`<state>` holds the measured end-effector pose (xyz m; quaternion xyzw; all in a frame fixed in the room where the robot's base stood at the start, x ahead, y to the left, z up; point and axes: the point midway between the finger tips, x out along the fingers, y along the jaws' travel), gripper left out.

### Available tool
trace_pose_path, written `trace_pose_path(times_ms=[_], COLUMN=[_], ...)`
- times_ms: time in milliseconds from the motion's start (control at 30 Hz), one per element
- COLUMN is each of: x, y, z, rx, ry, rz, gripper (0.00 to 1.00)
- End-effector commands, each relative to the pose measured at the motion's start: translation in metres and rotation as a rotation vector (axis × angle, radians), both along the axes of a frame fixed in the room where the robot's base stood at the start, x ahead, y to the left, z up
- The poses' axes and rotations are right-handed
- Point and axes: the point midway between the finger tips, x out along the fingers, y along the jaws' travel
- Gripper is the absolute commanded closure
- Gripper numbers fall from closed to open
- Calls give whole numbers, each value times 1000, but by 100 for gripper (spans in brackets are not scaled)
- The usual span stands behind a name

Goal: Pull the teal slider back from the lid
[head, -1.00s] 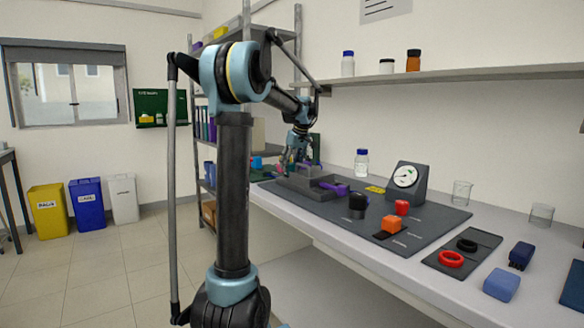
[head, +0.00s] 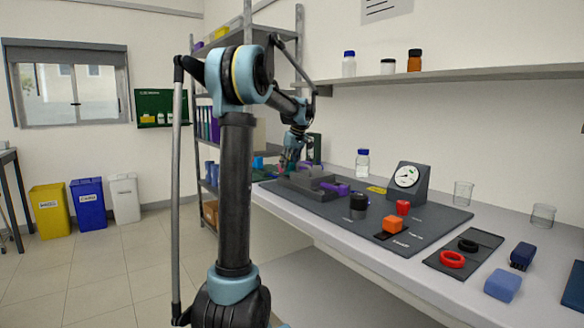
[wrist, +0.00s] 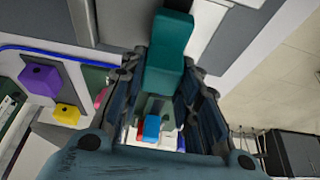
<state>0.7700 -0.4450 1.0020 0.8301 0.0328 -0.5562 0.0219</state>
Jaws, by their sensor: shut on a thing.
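The teal slider (wrist: 168,55) is a blocky teal piece at the top centre of the wrist view. It stands between the two dark fingers of my gripper (wrist: 165,78), which is shut on it. In the head view my gripper (head: 290,165) is small, at the far left end of the grey rig (head: 318,192). The slider is mostly hidden there by the fingers. I cannot make out the lid clearly, or how far the slider is from it.
A purple lever-like part (head: 337,188) sits on the rig. A black cylinder (head: 358,206), an orange block (head: 393,226), a red knob (head: 403,207) and a gauge (head: 407,176) stand to its right. A clear bottle (head: 362,165) is behind.

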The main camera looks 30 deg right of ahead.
Motion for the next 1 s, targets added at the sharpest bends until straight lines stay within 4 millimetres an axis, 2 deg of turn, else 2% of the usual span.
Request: trace_pose_path(times_ms=[267,300,367,767,867,1000], x=[5,6,5,3,-1,-9], y=[1,1,0,0,-1,-1], z=[0,0,0,3,10,31], rx=[0,0,0,0,0,0], ry=[-4,-5,-5,-2,-2,-2], rz=[0,0,0,-1,-1,-1], gripper=[100,64,50,50,50,50])
